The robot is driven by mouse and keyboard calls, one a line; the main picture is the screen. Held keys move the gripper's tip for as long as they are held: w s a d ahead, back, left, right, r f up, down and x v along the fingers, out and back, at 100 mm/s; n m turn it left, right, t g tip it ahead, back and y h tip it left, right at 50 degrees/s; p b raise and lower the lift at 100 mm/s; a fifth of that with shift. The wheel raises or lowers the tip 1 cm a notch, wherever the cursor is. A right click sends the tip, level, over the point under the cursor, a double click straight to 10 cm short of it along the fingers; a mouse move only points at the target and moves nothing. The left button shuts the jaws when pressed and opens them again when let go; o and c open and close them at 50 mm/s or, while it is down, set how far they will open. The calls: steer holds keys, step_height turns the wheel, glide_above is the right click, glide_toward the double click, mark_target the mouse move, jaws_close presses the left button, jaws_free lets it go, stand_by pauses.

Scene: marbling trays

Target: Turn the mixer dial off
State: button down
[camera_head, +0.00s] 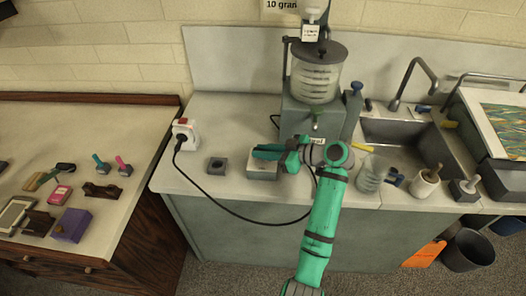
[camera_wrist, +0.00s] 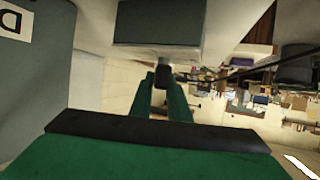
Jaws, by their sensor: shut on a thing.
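The mixer (camera_head: 300,122) is a grey-green machine with a clear ribbed drum on top, standing against the back wall on the counter. A small grey box (camera_head: 262,173) sits on the counter just left of it; it also shows in the wrist view (camera_wrist: 158,30). My gripper (camera_head: 258,152) reaches left over this box. In the wrist view its green fingers (camera_wrist: 165,80) come together on a small dark knob (camera_wrist: 164,73) at the box, which looks like the dial. The knob is hidden in the head view, and its setting cannot be read.
A white socket with a red switch (camera_head: 186,131) and a black cable (camera_head: 235,212) lie to the left. A small dark block (camera_head: 217,165) sits near the gripper. A clear beaker (camera_head: 372,175) and the sink (camera_head: 405,140) are to the right. The left table (camera_head: 110,215) holds several small items.

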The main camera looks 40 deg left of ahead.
steer(key=shift+n+g, duration=0.5)
steer(key=shift+g, duration=0.1)
steer(key=shift+g+h, duration=0.3)
steer(key=c, duration=1.7)
jaws_free()
steer(key=shift+d, duration=0.1)
steer(key=v, duration=1)
steer(key=shift+d, duration=0.1)
steer(key=shift+d, duration=0.15)
